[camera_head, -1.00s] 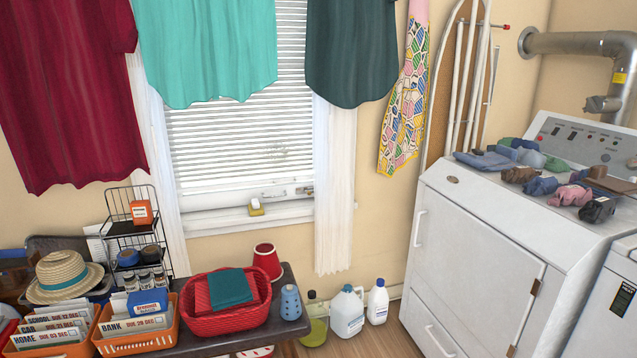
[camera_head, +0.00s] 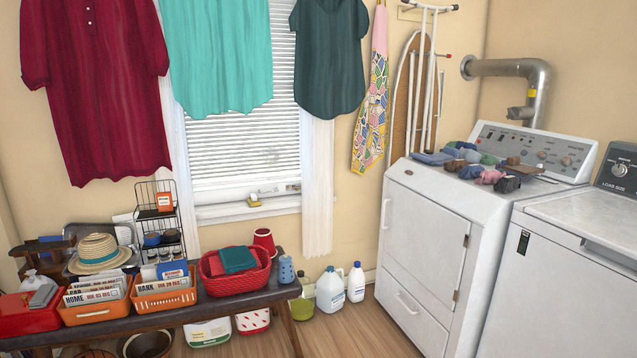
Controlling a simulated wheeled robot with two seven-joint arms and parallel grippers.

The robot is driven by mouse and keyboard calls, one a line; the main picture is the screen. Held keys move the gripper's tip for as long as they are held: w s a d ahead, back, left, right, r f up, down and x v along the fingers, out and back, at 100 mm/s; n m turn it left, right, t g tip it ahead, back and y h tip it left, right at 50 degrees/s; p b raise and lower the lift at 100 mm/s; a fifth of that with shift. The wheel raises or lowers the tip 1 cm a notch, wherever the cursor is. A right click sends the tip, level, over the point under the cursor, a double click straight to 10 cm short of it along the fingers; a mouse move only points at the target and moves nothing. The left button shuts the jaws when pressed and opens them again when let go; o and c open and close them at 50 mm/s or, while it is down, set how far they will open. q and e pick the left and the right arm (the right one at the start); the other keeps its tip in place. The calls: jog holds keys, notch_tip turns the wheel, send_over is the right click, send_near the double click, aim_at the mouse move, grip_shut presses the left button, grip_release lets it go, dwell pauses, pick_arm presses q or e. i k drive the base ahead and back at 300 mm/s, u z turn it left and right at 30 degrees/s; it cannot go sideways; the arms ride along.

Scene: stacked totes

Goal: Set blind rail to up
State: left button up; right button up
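The window blind (camera_head: 236,155) has white horizontal slats and hangs down over the window. Its bottom rail (camera_head: 238,185) appears to sit low, just above the sill (camera_head: 247,208). A small handle or latch shows near the rail's right part. The hanging shirts hide the upper part of the blind. Neither of my grippers shows in the head view.
A red shirt (camera_head: 95,90), teal cloth (camera_head: 218,55) and dark green shirt (camera_head: 330,55) hang before the window wall. A bench (camera_head: 240,305) with orange baskets and a red basket (camera_head: 235,283) stands below. Jugs (camera_head: 330,290) stand on the floor. A white dryer (camera_head: 425,240) is at right.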

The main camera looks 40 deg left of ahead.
aim_at(291, 177)
jog(key=u, duration=0.25)
jog(key=i, duration=2.15)
jog(key=u, duration=1.5)
jog(key=i, duration=1.1)
jog(key=u, duration=1.3)
